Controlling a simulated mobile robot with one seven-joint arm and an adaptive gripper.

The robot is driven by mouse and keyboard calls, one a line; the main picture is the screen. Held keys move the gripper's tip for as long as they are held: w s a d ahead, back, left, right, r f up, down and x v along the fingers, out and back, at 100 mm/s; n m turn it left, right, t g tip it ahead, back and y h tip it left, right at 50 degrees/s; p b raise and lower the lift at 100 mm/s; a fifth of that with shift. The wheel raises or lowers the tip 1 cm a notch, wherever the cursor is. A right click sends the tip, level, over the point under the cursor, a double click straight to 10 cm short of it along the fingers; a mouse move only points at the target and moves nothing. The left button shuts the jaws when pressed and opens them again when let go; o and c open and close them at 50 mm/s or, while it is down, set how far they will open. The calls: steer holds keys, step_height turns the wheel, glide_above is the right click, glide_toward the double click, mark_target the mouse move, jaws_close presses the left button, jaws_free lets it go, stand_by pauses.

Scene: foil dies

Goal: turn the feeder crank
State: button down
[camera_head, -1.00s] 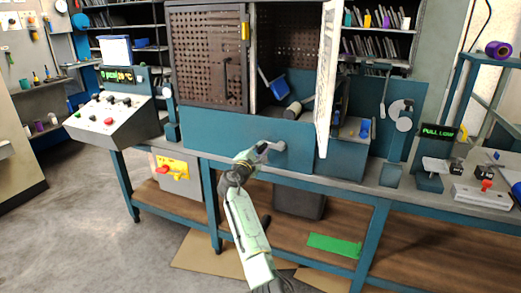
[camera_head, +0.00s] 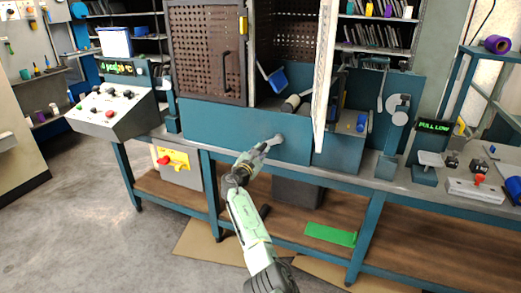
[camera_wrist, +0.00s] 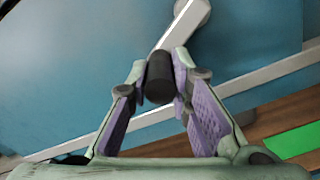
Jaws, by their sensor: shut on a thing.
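The feeder crank is on the blue front panel of the machine. In the wrist view its light grey arm (camera_wrist: 181,27) runs down and left from a round hub to a dark cylindrical knob (camera_wrist: 160,75). My gripper (camera_wrist: 160,88) is shut on this knob, with one purple-padded finger on either side. In the head view my gripper (camera_head: 262,150) reaches the panel from below, and the crank's hub (camera_head: 278,139) shows just right of it. The knob is hidden there by my gripper.
A white-edged open door (camera_head: 326,75) stands out right of the crank. A perforated dark door (camera_head: 207,55) is above left. A sloped control console (camera_head: 118,110) stands at the left. A shelf runs under the bench, with a green sheet (camera_head: 330,235) on it.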

steer(key=shift+f, duration=0.15)
steer(key=c, duration=1.4)
jaws_free()
steer(key=shift+c, duration=0.2)
steer(key=shift+s, duration=0.1)
steer(key=v, duration=1.2)
